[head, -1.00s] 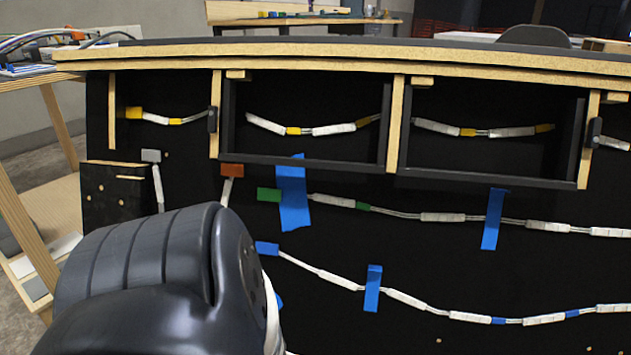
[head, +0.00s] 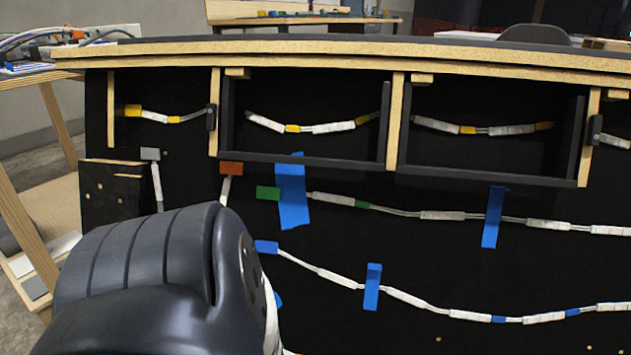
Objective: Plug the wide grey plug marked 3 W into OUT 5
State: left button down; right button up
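A grey plug (head: 150,154) on a white lead sits on the black panel at the left, beside the dark box; its marking is too small to read. An orange plug (head: 231,168), a green plug (head: 268,193) and a blue plug (head: 266,246) are to its right, each on a white lead. A yellow plug (head: 132,111) is above in the left compartment. No OUT 5 label can be read in this view. A large dark link of my arm fills the lower left and hides part of the panel. Neither gripper's fingertips are visible.
A wooden-edged dark box (head: 120,192) stands at the left edge of the black panel (head: 420,270). Wooden dividers (head: 393,125) and dark frames form compartments along the top. A side table (head: 40,80) carries cables.

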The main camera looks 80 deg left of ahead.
pick_arm(q)
jog(key=shift+f, duration=0.3)
jog(key=shift+w+d+f+b, duration=0.15)
jog(key=shift+f+b, duration=0.15)
dwell(0.8)
jog(key=c, duration=1.4)
grip_release()
jog(key=shift+o, duration=0.3)
jog(key=shift+f, duration=0.1)
jog(key=shift+o, duration=0.3)
jog(key=o, duration=0.6)
jog(key=shift+o, duration=0.2)
jog(key=shift+r, duration=0.2)
